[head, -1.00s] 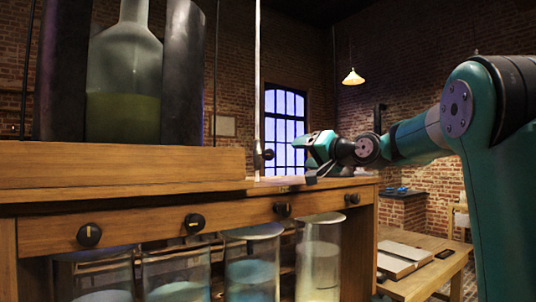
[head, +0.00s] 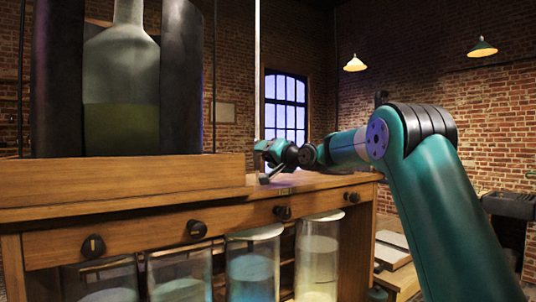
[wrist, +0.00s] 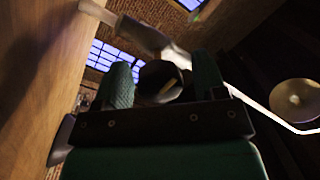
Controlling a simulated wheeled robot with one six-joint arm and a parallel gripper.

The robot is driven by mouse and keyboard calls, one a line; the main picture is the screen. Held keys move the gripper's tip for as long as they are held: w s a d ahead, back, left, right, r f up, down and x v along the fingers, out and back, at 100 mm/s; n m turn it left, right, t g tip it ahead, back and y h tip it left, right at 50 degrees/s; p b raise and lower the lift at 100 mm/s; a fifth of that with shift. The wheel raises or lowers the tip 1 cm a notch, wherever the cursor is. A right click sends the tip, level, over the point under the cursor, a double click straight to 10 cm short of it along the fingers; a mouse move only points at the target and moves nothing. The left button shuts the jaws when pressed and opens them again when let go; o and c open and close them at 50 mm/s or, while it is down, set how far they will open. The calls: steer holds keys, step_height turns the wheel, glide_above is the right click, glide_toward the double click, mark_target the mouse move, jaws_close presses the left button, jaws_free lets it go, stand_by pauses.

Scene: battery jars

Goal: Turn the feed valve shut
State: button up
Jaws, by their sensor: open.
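A thin pale vertical pipe (head: 257,70) comes down to the bench top in the head view. The feed valve appears to be the dark round knob (wrist: 160,82) with a pale mark, seen between my fingers in the wrist view. My gripper (head: 257,147) is at the foot of the pipe in the head view and hides the valve there. My gripper (wrist: 162,72) is open, one green finger on each side of the knob. I cannot tell whether either finger touches it.
The wooden bench (head: 140,225) has several black knobs on its front, the leftmost knob (head: 93,246) having a pale mark. Glass jars (head: 252,268) with liquid stand below. A large flask (head: 121,90) stands on the raised wooden shelf (head: 120,178) at left.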

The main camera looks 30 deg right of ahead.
steer(key=c, duration=0.9)
steer(key=shift+m, duration=0.4)
steer(key=m, duration=0.3)
steer(key=shift+m+p, duration=0.3)
steer(key=shift+p, duration=0.1)
steer(key=m+p, duration=0.1)
steer(key=m, duration=0.4)
steer(key=shift+t+h, duration=0.3)
steer(key=shift+t, duration=0.1)
steer(key=m+p, duration=0.3)
steer(key=m, duration=0.2)
steer(key=shift+m+h, duration=0.3)
steer(key=shift+m, duration=0.1)
steer(key=shift+f+m+t+h+p, duration=0.15)
steer(key=shift+m+t+h+p, duration=0.2)
steer(key=shift+m+p, duration=1.1)
steer(key=shift+m+b, duration=0.45)
steer(key=shift+m, duration=0.2)
